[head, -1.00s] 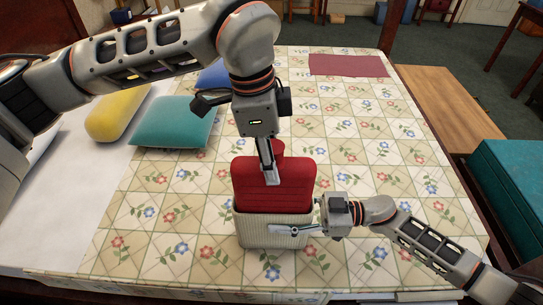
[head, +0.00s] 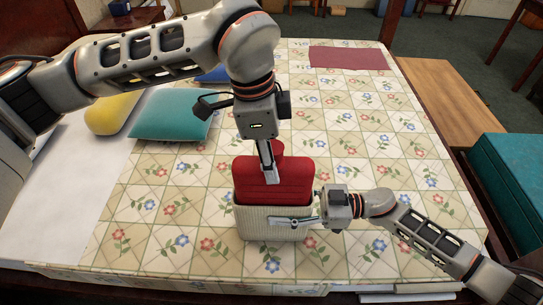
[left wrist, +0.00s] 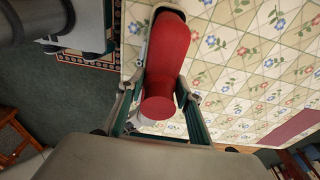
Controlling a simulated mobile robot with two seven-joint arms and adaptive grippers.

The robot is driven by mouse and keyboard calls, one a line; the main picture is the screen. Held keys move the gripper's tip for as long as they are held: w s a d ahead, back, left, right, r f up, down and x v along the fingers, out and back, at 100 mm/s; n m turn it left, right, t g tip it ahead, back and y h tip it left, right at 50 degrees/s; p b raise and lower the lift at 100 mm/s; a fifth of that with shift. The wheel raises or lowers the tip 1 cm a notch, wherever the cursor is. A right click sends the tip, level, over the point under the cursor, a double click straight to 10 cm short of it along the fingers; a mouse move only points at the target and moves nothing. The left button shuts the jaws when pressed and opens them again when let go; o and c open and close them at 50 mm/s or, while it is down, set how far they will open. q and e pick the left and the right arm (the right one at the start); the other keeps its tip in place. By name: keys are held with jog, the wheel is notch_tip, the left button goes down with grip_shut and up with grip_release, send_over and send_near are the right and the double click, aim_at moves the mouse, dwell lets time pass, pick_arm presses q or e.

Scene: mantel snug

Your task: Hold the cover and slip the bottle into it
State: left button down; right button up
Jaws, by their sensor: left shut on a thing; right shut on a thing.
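The bottle (head: 285,185) is a red, ribbed hot-water bottle with a short round neck, upright, its lower part inside the cover. The cover (head: 255,225) is a cream, ribbed pouch standing on the table, open at the top. My left gripper (head: 269,177) comes down from above and is shut on the bottle's upper part. In the left wrist view the bottle (left wrist: 167,50) lies between the fingers, its neck end towards the camera. My right gripper (head: 290,221) is shut on the cover at its front upper wall. The bottle's lower end is hidden inside the cover.
The table (head: 350,160) has a flowered cloth, mostly clear around the cover. A teal cushion (head: 170,114), a yellow cushion (head: 108,112) and a partly hidden blue one lie at the back left. A dark red mat (head: 348,58) lies at the far edge. A teal box (head: 505,185) stands right.

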aim_at(271, 187)
pick_arm(q)
jog(key=shift+f, duration=4.35)
jog(key=c, duration=1.3)
grip_release()
jog(key=r, duration=0.4)
jog(key=a+r, duration=0.1)
jog(key=r, duration=0.7)
jog(key=shift+a, duration=0.4)
jog(key=shift+f, duration=0.1)
pick_arm(e)
jog(key=o, duration=1.2)
jog(key=d, duration=1.2)
